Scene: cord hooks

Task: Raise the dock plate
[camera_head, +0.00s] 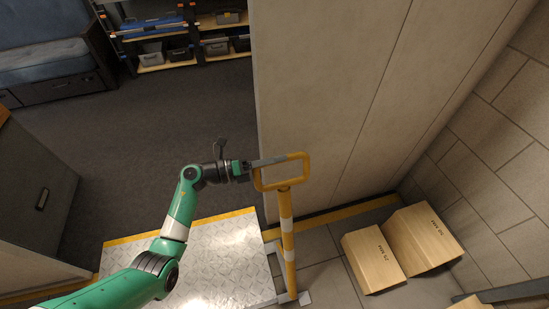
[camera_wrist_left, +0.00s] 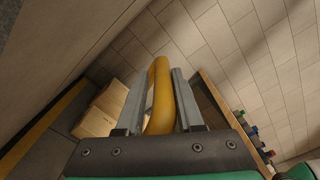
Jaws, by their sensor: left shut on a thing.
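The dock plate (camera_head: 222,262) is a bright metal diamond-tread plate with a yellow far edge, low at the bottom centre of the head view. Beside its right side stands a yellow post (camera_head: 288,238) with pale bands, topped by a yellow loop handle (camera_head: 306,171). My left gripper (camera_head: 266,163) is at the upper left of this loop, shut on its bar. In the left wrist view the yellow handle (camera_wrist_left: 160,85) runs between the two grey fingers. My green left forearm hides part of the plate. My right gripper is not in view.
Two cardboard boxes (camera_head: 372,258) (camera_head: 423,238) sit on the floor right of the post. A large pale wall panel (camera_head: 340,100) rises just behind the handle. A grey cabinet (camera_head: 35,205) stands at left; shelves (camera_head: 180,45) and open dark floor lie beyond.

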